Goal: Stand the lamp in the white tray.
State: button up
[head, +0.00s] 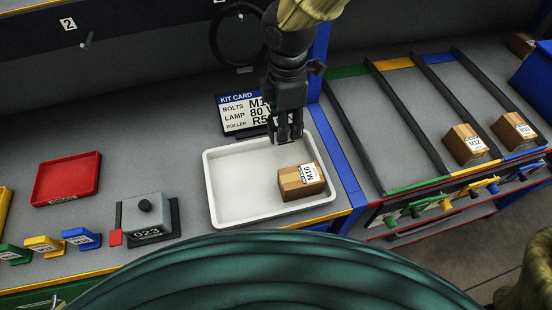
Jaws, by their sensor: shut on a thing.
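The white tray (213,203) lies on the grey bench in the middle of the view. A brown box labelled M16 (302,181) sits in its right part; the tray's left part is bare. My gripper (285,137) points down at the tray's far edge, behind the box. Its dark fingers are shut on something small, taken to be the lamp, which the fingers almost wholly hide. I cannot tell whether it touches the tray. No other lamp shows in view.
A kit card (240,114) stands behind the tray. A blue divider (338,160) and lanes with boxes (465,145) are to the right.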

jog(key=shift+f+p, duration=0.75)
jog(key=shift+f, duration=3.4)
jog(key=shift+f, duration=0.15)
jog(key=o, duration=1.2)
jog(key=shift+d, duration=0.1)
notch_tip(320, 180, up, 12)
jog(key=shift+r+b, duration=0.2)
jog(key=shift+b, duration=0.7)
